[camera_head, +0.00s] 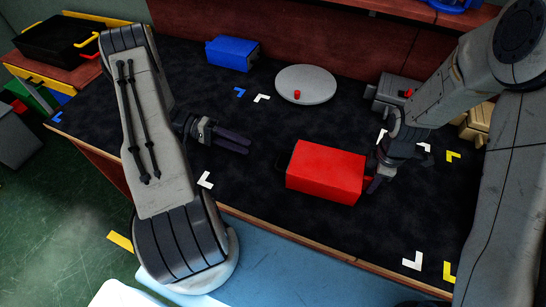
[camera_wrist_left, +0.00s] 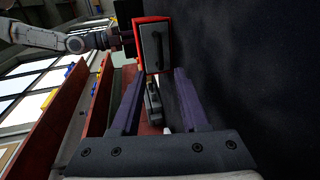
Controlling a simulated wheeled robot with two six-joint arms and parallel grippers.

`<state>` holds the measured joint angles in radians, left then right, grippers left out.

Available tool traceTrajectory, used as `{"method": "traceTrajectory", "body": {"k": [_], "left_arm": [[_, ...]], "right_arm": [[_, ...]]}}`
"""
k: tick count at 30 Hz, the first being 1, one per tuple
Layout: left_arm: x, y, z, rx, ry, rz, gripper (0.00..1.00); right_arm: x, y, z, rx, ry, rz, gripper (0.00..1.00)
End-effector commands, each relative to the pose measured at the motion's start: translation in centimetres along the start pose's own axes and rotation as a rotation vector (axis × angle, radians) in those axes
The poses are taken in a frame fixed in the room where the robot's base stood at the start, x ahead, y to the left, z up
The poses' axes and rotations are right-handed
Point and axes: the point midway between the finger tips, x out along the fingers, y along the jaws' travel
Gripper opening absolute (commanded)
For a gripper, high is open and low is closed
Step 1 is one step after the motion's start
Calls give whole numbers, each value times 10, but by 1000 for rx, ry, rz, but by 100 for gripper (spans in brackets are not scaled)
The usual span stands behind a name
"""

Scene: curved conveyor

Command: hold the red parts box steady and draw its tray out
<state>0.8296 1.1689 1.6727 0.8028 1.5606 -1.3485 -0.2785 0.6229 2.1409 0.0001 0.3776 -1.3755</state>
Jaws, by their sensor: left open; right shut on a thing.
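The red parts box (camera_head: 325,172) lies on the dark worktop in the head view. My right gripper (camera_head: 376,176) is shut at the box's right end; its fingertips are partly hidden there. My left gripper (camera_head: 233,140) is to the left of the box, apart from it, open and empty. In the left wrist view the red box (camera_wrist_left: 139,50) stands ahead beyond the open fingers of my left gripper (camera_wrist_left: 155,88). Its near end shows a grey tray front (camera_wrist_left: 155,46) with a dark handle (camera_wrist_left: 157,46). The tray looks shut in the box.
A blue box (camera_head: 232,53) and a round grey plate (camera_head: 306,85) with a small red knob stand farther back. A grey device (camera_head: 393,92) is at the back right. The worktop is clear between my left gripper and the red box.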

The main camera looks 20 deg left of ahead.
Motion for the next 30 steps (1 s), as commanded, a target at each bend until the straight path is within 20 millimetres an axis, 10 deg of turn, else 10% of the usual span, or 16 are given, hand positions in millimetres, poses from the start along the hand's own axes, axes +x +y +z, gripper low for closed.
{"method": "traceTrajectory", "body": {"k": [13,28,30], "left_arm": [[85,1,1,-3,-6,-1,45],[102,0,1,-2,-3,-3,45],[101,0,1,-2,-3,-3,18]], "right_arm": [[0,0,0,0,0,0,0],[0,0,0,0,0,0,0],[0,0,0,0,0,0,0]]}}
